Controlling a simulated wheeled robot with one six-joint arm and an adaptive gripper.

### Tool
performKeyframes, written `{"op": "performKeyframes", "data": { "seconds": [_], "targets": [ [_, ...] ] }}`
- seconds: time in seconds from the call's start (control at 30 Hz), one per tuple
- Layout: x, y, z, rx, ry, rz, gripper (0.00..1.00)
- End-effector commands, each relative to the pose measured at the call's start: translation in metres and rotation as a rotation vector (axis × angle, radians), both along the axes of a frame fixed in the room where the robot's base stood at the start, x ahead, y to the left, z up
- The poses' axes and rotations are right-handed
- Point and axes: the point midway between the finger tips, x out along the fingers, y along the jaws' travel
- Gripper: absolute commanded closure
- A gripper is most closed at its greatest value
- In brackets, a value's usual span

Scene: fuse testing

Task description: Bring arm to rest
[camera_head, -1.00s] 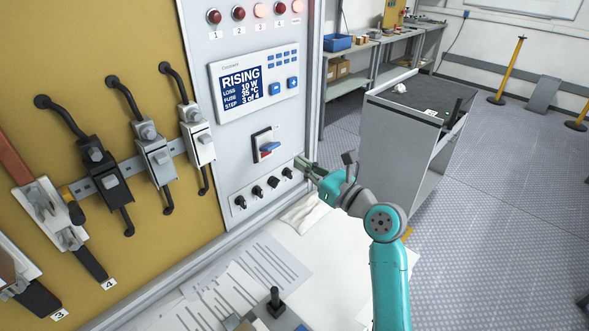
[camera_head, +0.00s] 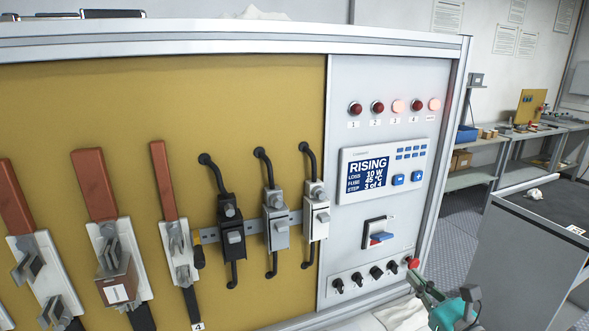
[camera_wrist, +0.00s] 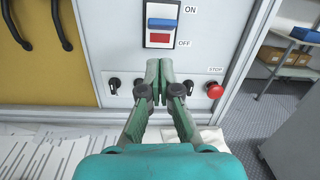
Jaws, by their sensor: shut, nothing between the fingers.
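My gripper (camera_wrist: 159,75) is shut and empty. In the wrist view its fingertips are together in front of the lower part of the grey control panel (camera_wrist: 110,60), just below the ON/OFF switch (camera_wrist: 162,25). In the head view my gripper (camera_head: 417,280) is at the lower right, by the red stop button (camera_head: 412,262), with teal parts of my arm behind it. The stop button also shows in the wrist view (camera_wrist: 215,90), right of the fingers. The gap between fingertips and panel cannot be judged.
Several black knobs (camera_head: 357,278) line the panel bottom. Fuse holders (camera_head: 275,215) stand on the yellow board (camera_head: 100,100). A grey cabinet (camera_head: 525,245) stands right. Papers (camera_wrist: 35,150) lie below the panel.

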Motion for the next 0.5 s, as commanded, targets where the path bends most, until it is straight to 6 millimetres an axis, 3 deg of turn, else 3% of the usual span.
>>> {"op": "performKeyframes", "data": {
  "seconds": [0.03, 0.2, 0.5],
  "targets": [
    [-0.008, 0.006, -0.02, -0.05, 0.007, -0.021, 1.0],
    [-0.04, 0.02, -0.077, -0.294, 0.012, -0.106, 1.0],
    [-0.115, 0.043, -0.157, -0.784, 0.041, -0.192, 1.0]
  ]
}}
